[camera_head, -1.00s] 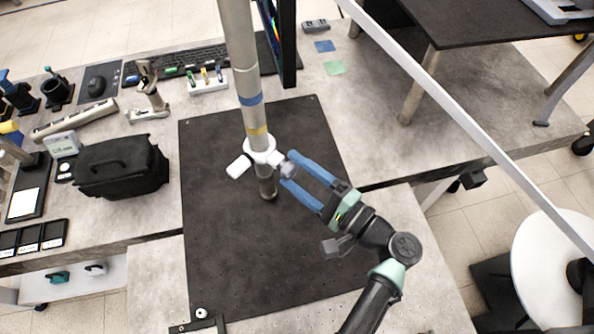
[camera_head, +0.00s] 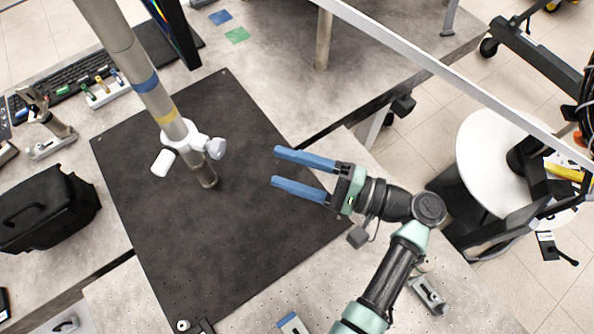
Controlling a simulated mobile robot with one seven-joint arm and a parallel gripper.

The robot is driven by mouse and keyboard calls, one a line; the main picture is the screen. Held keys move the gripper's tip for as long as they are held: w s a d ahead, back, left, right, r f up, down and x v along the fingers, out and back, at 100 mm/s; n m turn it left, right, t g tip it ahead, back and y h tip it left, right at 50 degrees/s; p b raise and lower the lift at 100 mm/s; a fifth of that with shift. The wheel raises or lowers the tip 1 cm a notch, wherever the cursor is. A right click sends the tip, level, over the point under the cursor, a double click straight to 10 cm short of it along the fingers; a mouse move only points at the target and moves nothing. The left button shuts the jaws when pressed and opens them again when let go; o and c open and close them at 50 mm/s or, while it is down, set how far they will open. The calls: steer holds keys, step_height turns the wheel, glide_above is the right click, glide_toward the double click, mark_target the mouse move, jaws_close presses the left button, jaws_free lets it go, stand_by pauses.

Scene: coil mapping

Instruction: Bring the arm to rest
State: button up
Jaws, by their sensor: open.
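My gripper (camera_head: 275,167) has two blue fingers, spread apart with nothing between them. It points left over the right part of the black mat (camera_head: 240,250). My arm (camera_head: 395,265) reaches up from the bottom edge of the view. A grey pole (camera_head: 120,50) with a blue band and a yellow band stands on the mat to the left of my gripper. A white clamp collar (camera_head: 183,137) with a knob (camera_head: 216,148) sits around the lower pole. Clear space shows between the knob and my fingertips.
A black case (camera_head: 45,208) stands on the table at left. A long white bar (camera_head: 450,75) crosses the upper right. A round white top (camera_head: 500,150) stands right of my arm. The mat's front is clear.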

steer(key=shift+s+d, duration=0.25)
steer(key=shift+d, duration=0.45)
steer(key=w+r+n+t+h, duration=0.45)
steer(key=w+r+h, duration=0.35)
steer(key=w+r, duration=0.45)
steer(key=w+r+n+t+h, duration=0.1)
steer(key=w+r+t+h, duration=0.3)
steer(key=r, duration=0.7)
steer(key=s+r+n+t+h, duration=0.1)
steer(key=s+r+t, duration=0.3)
steer(key=r, duration=0.5)
steer(key=s+r+n+t+h, duration=0.1)
steer(key=s+r+t, duration=0.3)
steer(key=r, duration=0.6)
steer(key=s+r+n+t+h, duration=0.1)
steer(key=s+r+t, duration=0.3)
steer(key=s+r, duration=0.4)
step_height(320, 180, up, 2)
steer(key=shift+a+r+h, duration=0.25)
steer(key=shift+a+h, duration=0.2)
steer(key=shift+h, duration=0.45)
